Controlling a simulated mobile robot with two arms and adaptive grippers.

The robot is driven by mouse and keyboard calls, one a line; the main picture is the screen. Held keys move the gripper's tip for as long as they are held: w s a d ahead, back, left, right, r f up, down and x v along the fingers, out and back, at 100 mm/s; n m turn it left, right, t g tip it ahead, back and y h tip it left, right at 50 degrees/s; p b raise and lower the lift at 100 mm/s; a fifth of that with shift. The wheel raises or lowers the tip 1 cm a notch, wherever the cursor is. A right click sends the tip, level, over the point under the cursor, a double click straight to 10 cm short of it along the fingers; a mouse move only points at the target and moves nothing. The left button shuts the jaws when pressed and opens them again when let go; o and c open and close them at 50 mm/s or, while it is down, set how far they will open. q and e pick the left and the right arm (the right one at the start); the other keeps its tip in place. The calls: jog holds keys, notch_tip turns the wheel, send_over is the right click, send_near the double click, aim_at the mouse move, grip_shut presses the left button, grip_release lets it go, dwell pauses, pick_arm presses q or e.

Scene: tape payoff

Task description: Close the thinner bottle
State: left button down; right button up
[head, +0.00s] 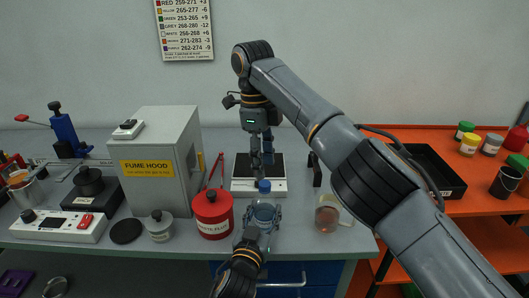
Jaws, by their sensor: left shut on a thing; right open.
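My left gripper (264,214) comes up from the bottom and is shut on a pale bluish, see-through container, which looks like the thinner bottle (264,208). Its fingers hide much of it. A small blue cap (264,186) shows just above the container in the picture, against the white front of a scale. I cannot tell whether the cap touches the container. My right gripper (262,160) points down above the blue cap. It is open and apart from the cap, with no object visible between its fingers.
The scale (243,187) stands behind the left gripper. A red can (213,214) labelled as waste is close on the left, beside the fume hood (160,165). A glass mug (327,214) stands to the right. An orange bench (455,205) holds a black tray (431,168) and several jars.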

jog(key=n, duration=0.4)
jog(key=shift+r, duration=0.25)
jog(key=n, duration=0.4)
jog(key=shift+w+r, duration=0.1)
jog(key=shift+r, duration=0.05)
jog(key=n, duration=0.6)
jog(key=shift+d+r, duration=0.1)
jog(key=shift+r, duration=0.15)
jog(key=n, duration=0.5)
jog(key=shift+r+n, duration=0.2)
jog(key=shift+n, duration=0.2)
jog(key=n, duration=0.4)
jog(key=shift+r+y, duration=0.15)
jog(key=shift+y, duration=0.15)
jog(key=n, duration=0.3)
jog(key=shift+r+n, duration=0.1)
jog(key=shift+n, duration=0.3)
jog(key=n, duration=0.4)
jog(key=shift+r+t, duration=0.1)
jog(key=shift+t, duration=0.2)
jog(key=n, duration=0.4)
jog(key=shift+r, duration=0.1)
jog(key=n, duration=0.5)
jog(key=shift+s+r+n, duration=0.1)
jog(key=shift+s+n, duration=0.1)
jog(key=shift+n, duration=0.1)
jog(key=n, duration=0.3)
jog(key=shift+n, duration=0.4)
